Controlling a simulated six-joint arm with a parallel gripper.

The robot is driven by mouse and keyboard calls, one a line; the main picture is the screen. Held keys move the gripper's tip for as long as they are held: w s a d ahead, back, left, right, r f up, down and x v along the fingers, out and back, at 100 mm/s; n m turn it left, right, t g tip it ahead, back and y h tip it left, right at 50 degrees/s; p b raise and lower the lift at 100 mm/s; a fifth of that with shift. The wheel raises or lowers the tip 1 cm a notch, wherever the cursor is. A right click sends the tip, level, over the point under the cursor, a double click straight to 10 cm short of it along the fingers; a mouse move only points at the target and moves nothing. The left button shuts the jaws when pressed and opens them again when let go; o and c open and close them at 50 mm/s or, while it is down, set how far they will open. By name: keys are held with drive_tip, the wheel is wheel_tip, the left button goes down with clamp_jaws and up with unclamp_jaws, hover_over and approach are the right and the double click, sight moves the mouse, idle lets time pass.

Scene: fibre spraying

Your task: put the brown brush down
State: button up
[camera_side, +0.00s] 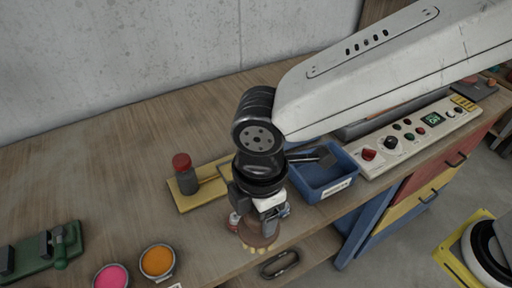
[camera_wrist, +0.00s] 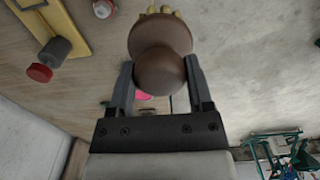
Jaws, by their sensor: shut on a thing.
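The brown brush (camera_side: 257,235) has a round knob handle and a wide body with pale yellow tufts. In the side view it is upright under my gripper (camera_side: 262,214), near the front edge of the bench. In the wrist view the brown brush (camera_wrist: 160,72) lies between both fingers of my gripper (camera_wrist: 160,80), which are shut on its knob. The tufts show at the top of the wrist view. I cannot tell whether the tufts touch the bench top or hang just above it.
A blue bin (camera_side: 340,185) with a dark tool is to the right, beside a control panel (camera_side: 420,134). Orange (camera_side: 157,262) and pink (camera_side: 111,277) pots are at front left.

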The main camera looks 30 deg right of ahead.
drive_tip(key=w+a+f, duration=0.8)
drive_tip(key=w+f, duration=0.1)
drive_tip(key=shift+w+a, duration=0.4)
drive_tip(key=shift+f, duration=0.1)
drive_tip(key=shift+w+a+f, duration=0.15)
drive_tip(key=shift+f, duration=1.65)
drive_tip(key=shift+f, duration=0.1)
drive_tip(key=o, duration=1.1)
